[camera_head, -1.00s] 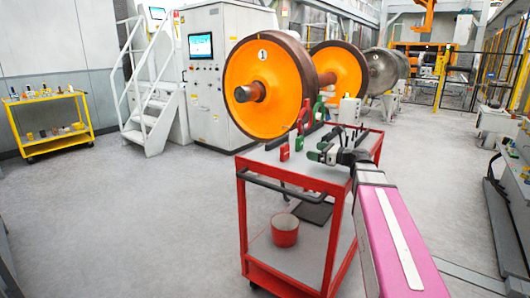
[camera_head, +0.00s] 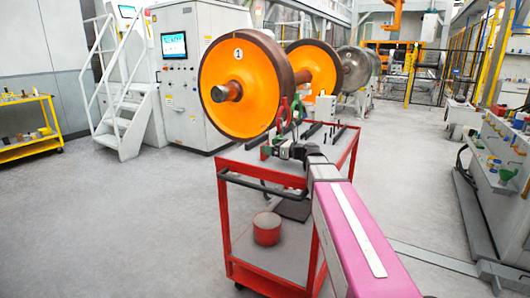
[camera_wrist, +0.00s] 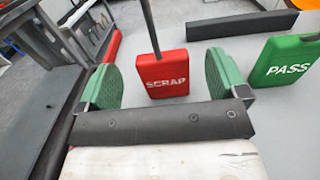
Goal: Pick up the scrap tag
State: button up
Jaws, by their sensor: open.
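The scrap tag (camera_wrist: 164,74) is a red block with white "SCRAP" lettering and a dark strap or stem rising from it. In the wrist view it stands on the grey cart top, just beyond and between the two green finger pads of my gripper (camera_wrist: 162,80). My gripper is open, with clear space between the pads and nothing held. In the head view my gripper (camera_head: 284,149) is over the red cart's top, and the tag is too small and crowded there to make out clearly. A green "PASS" tag (camera_wrist: 287,62) stands to the right in the wrist view.
The red cart (camera_head: 232,168) has a red tub (camera_head: 267,228) on its lower shelf. A dark bar (camera_wrist: 240,24) lies behind the tags. The orange wheelset (camera_head: 240,84) stands just behind the cart. Open floor lies to the left, before a yellow cart (camera_head: 30,152).

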jog(key=x, duration=0.3)
jog(key=shift+d, duration=0.1)
jog(key=c, duration=1)
